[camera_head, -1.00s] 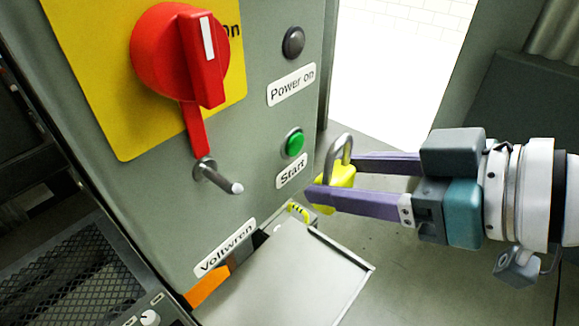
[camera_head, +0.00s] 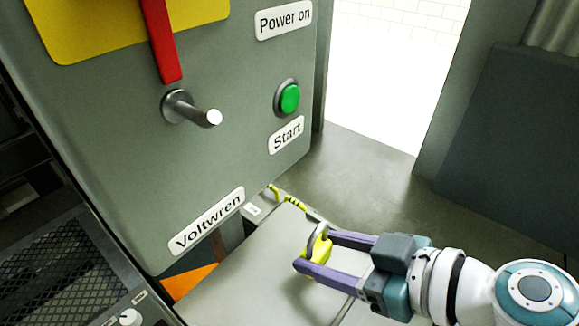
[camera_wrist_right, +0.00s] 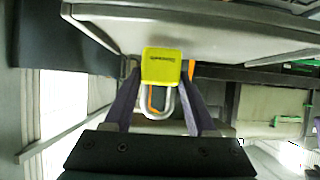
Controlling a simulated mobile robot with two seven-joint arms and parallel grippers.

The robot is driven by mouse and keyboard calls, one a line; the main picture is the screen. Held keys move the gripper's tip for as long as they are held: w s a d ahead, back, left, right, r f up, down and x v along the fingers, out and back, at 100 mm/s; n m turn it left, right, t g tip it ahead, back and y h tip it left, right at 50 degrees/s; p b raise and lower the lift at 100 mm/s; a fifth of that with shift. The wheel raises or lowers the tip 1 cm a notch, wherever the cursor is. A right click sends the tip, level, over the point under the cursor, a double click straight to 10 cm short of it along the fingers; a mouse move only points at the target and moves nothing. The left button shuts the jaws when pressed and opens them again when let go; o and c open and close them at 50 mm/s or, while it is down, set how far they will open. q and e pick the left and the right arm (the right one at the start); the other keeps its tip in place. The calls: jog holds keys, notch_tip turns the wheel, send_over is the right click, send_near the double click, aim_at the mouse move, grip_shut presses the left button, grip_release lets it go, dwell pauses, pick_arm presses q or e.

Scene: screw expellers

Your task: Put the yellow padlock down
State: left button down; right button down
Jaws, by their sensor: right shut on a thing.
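The yellow padlock (camera_head: 320,249) has a grey metal shackle and shows at the lower middle of the head view. My right gripper (camera_head: 312,254) comes in from the right with its purple fingers shut on the padlock. The padlock is over or at the pale grey shelf (camera_head: 262,262) below the cabinet; I cannot tell whether it touches it. In the right wrist view the padlock (camera_wrist_right: 161,67) sits between the fingertips, its body toward the shelf edge (camera_wrist_right: 200,30) and its shackle toward the wrist. My left gripper is not in view.
The grey cabinet (camera_head: 120,130) carries a metal peg (camera_head: 195,108), a green start button (camera_head: 289,98) and a red handle (camera_head: 162,45). An orange piece (camera_head: 188,282) lies under the cabinet. A black mesh unit (camera_head: 70,262) stands at lower left. Floor at right is clear.

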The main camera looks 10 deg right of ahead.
jog(key=shift+f, duration=0.45)
jog(key=shift+f, duration=0.15)
jog(key=shift+c, duration=1)
grip_release()
